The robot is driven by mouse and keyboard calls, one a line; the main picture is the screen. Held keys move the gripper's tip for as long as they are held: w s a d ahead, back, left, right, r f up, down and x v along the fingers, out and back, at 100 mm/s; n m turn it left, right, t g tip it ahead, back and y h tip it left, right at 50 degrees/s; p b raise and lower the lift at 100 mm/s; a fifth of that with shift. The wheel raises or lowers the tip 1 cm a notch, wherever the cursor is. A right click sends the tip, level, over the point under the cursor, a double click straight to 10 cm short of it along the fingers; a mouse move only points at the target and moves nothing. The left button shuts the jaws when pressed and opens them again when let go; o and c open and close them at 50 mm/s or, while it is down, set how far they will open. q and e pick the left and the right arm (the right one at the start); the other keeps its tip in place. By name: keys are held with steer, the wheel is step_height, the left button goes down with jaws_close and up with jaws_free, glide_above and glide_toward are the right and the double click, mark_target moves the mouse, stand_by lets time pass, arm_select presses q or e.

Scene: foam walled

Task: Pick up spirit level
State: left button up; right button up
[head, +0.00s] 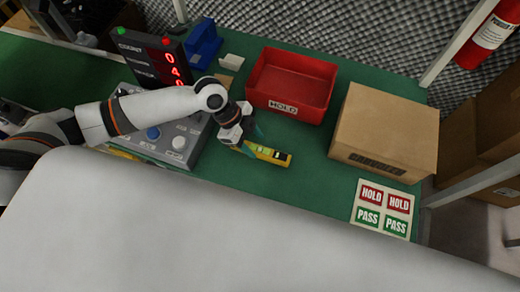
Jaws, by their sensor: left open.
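The spirit level (274,156) is a short yellow bar with dark and pale patches, lying on the green bench top in the middle of the head view. Its left end is partly hidden by my left gripper (249,138). That gripper is at the left end of the level, with its teal fingers apart on either side of or just above it. I cannot tell whether the fingers touch it. My right gripper does not show.
A red bin (293,86) marked HOLD stands behind the level. A cardboard box (386,134) is to the right, with a HOLD/PASS label sheet (384,208) in front. A grey control box (181,143) and a display (148,58) stand left. Bare green bench lies right of the level.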

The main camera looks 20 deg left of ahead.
mark_target(260, 149)
arm_select(q)
steer(key=x, duration=0.4)
steer(key=shift+w+f, duration=0.1)
steer(key=shift+f, duration=0.2)
steer(key=shift+r, duration=0.1)
jaws_close()
